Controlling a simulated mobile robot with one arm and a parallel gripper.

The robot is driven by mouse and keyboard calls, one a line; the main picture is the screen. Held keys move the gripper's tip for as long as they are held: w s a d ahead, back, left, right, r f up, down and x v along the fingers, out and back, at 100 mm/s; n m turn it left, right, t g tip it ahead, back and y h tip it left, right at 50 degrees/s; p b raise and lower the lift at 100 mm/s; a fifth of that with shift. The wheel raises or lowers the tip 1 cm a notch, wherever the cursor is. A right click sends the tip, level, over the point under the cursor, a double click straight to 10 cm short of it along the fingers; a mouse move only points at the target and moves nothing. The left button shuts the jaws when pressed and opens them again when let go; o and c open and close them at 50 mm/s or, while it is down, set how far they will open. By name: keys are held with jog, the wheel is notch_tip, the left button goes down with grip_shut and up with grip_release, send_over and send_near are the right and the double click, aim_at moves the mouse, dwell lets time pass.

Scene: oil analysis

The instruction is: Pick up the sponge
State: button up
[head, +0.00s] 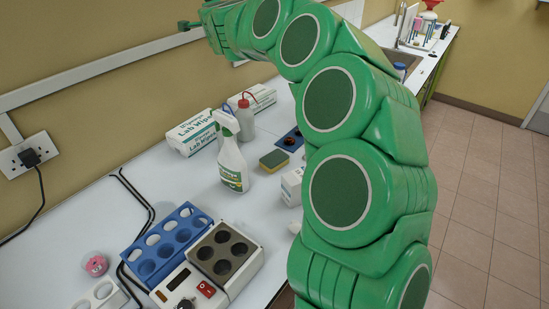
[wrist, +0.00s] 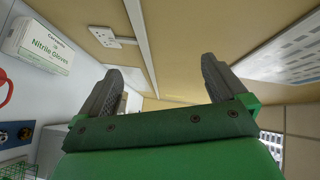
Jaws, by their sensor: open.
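The sponge (head: 274,160), yellow with a green side, lies on the white bench in the head view. It sits to the right of the spray bottle and left of my green arm. My gripper (wrist: 158,85) shows in the wrist view with its two grey fingers spread apart and nothing between them. It faces a tan wall there. The sponge is not in the wrist view. My gripper's fingers are not visible in the head view, where my arm reaches up to the top of the picture, so the gripper is far from the sponge.
A white spray bottle (head: 231,155) stands close beside the sponge. A Lab Wipes box (head: 192,133) and a wash bottle (head: 245,119) stand behind. A small white box (head: 292,187) is in front. A blue rack (head: 165,245) and a heating block (head: 222,252) occupy the near bench.

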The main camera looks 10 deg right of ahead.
jog(key=w+a+r+n+y, duration=0.2)
jog(key=a+n+y, duration=0.1)
jog(key=y, duration=0.1)
jog(key=g+h, duration=0.4)
jog(key=g, duration=1.4)
send_over(275, 157)
jog(key=d, duration=0.1)
jog(key=f, duration=3.8)
jog(key=shift+w+f, duration=0.1)
jog(key=shift+w, duration=0.1)
jog(key=shift+s+a+f, duration=0.1)
jog(key=shift+a+f, duration=0.1)
jog(key=shift+f, duration=1.05)
jog(key=shift+s+a+f, duration=0.1)
jog(key=shift+a+f, duration=0.05)
jog(key=shift+f, duration=1.15)
jog(key=shift+s+a+f, duration=0.1)
jog(key=shift+a+f, duration=0.1)
jog(key=shift+f, duration=1.05)
jog(key=shift+w, duration=0.1)
jog(key=shift+c, duration=0.5)
